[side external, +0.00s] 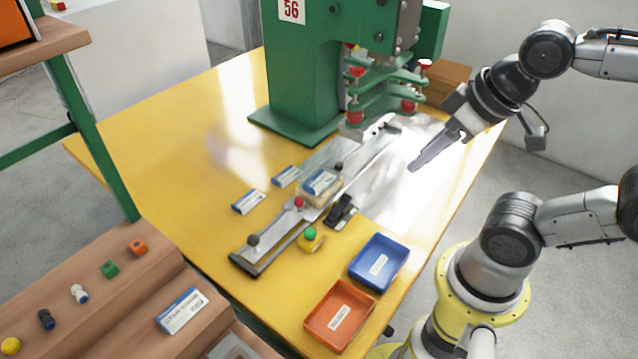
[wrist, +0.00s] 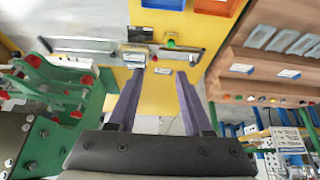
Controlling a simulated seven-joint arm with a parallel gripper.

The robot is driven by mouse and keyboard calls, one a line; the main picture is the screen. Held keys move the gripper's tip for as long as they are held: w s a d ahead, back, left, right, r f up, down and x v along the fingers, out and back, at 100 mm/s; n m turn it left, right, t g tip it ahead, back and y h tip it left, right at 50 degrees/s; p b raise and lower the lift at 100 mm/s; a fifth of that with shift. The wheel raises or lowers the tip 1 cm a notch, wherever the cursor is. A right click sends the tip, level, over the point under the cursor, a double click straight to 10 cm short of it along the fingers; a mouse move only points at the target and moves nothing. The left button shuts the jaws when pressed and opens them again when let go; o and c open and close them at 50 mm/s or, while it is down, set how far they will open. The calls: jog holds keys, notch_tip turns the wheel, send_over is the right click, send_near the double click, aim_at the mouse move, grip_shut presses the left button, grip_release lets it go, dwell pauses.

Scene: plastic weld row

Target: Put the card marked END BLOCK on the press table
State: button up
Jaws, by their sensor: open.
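Several small white-and-blue cards are in view, and their print is too small for me to tell which one reads END BLOCK. In the side view, one card (side external: 248,202) and a second card (side external: 286,176) lie flat on the yellow press table (side external: 160,130). A third card (side external: 320,181) is on the metal fixture, and a larger card (side external: 182,310) rests on the wooden shelf at the lower left. My gripper (side external: 412,167) hangs above the right part of the table, away from these cards. In the wrist view its purple fingers (wrist: 158,85) are apart with nothing between them.
The green press (side external: 310,70) stands at the back. A blue tray (side external: 379,262) and an orange tray (side external: 339,317) sit at the front right edge. The wooden shelf (side external: 120,285) holds small coloured parts. The left part of the table is clear.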

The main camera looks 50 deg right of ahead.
jog(key=shift+w+r, duration=0.15)
jog(key=c, duration=0.4)
jog(key=shift+t, duration=0.4)
jog(key=w+r, duration=0.3)
jog(key=shift+c, duration=0.5)
jog(key=g, duration=0.6)
send_over(309, 187)
jog(key=f, duration=2.2)
jog(key=shift+w+f, duration=0.15)
jog(key=shift+w, duration=0.05)
jog(key=shift+s+d+f, duration=0.1)
jog(key=shift+s+f, duration=0.05)
jog(key=shift+f, duration=3.55)
